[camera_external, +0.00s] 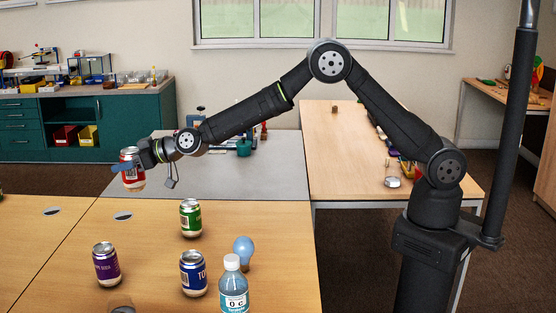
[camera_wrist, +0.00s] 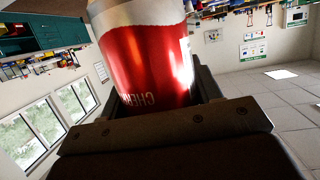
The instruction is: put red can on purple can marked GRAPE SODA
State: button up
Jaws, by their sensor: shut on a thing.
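My gripper (camera_external: 141,161) is shut on the red can (camera_external: 131,179) at the far left end of my arm, near the seam of the wooden and grey tables. The can looks upright in the outside view and fills the middle of the wrist view (camera_wrist: 148,62), where part of the word CHERRY seems to show. The purple can (camera_external: 106,264) stands upright on the wooden table at the front left, below and left of my gripper, well apart from the held can. Its label is too small to read fully.
A green can (camera_external: 191,218) and a blue can (camera_external: 193,273) stand right of the purple can. A light bulb (camera_external: 243,250) and a clear bottle (camera_external: 233,286) stand further right. A partly cut-off round object (camera_external: 121,304) is at the front edge. The table left of the purple can is clear.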

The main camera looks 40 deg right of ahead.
jog(key=s+a+r, duration=0.2)
jog(key=s+a, duration=0.1)
jog(key=a, duration=0.3)
jog(key=shift+n+g+y, duration=0.3)
jog(key=shift+n+y, duration=0.1)
jog(key=shift+s+a+f, duration=0.75)
jog(key=shift+a+f, duration=0.85)
jog(key=shift+f, duration=0.25)
jog(key=shift+s+a+f, duration=0.75)
jog(key=shift+a+f, duration=0.8)
jog(key=shift+f, duration=0.25)
jog(key=shift+s+a+f, duration=0.75)
jog(key=shift+a+f, duration=0.85)
jog(key=shift+f, duration=0.25)
jog(key=shift+f, duration=0.15)
jog(key=o, duration=1)
